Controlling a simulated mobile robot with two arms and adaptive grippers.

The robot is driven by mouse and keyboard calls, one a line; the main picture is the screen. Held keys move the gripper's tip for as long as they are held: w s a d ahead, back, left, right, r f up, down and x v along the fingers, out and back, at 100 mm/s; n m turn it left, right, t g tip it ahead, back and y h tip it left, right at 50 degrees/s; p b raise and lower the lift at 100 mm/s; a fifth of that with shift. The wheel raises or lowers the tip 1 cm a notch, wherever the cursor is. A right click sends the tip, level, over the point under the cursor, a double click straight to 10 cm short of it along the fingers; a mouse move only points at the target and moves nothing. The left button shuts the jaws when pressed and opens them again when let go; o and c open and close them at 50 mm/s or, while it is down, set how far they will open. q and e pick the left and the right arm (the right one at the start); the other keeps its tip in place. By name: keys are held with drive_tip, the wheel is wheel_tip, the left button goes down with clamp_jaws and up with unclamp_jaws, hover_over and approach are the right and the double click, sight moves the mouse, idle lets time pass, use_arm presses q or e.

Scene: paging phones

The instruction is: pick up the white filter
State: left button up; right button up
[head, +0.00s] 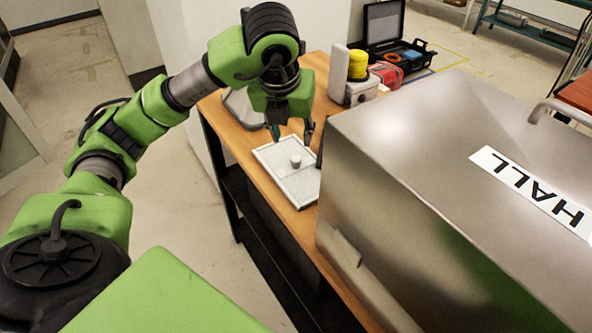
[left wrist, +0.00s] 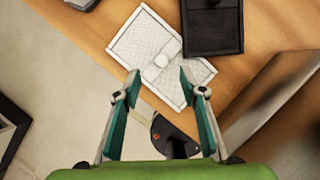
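The white filter (head: 299,184) is a flat, framed rectangular panel with a small round knob in its middle. It lies on the wooden table near the front edge. It also shows in the left wrist view (left wrist: 140,42), lying flat just beyond the fingertips. My left gripper (head: 291,131) is above the filter, fingers pointing down. In the left wrist view the gripper (left wrist: 159,74) has its fingers apart with nothing between them, and the knob lies just ahead of the gap. The gripper appears apart from the filter. My right gripper is not in view.
A black panel with a knob (left wrist: 213,28) lies beside the filter. A large metal box (head: 430,150) marked HALL stands close on the right. A white device with a yellow cylinder (head: 357,66) and an open black case (head: 384,28) are behind. The wooden table (head: 222,128) has little free room.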

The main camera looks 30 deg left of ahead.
sight(296, 159)
use_arm(q)
drive_tip(key=x, duration=0.4)
drive_tip(key=shift+a, duration=0.1)
drive_tip(key=shift+f+p, duration=0.3)
drive_tip(key=shift+p, duration=0.15)
drive_tip(key=x, duration=0.1)
drive_tip(key=p+x, duration=0.1)
drive_tip(key=x, duration=0.2)
drive_tip(key=shift+s+d+f, duration=0.15)
drive_tip(key=shift+d+f, duration=0.1)
drive_tip(key=shift+f, duration=0.25)
clamp_jaws()
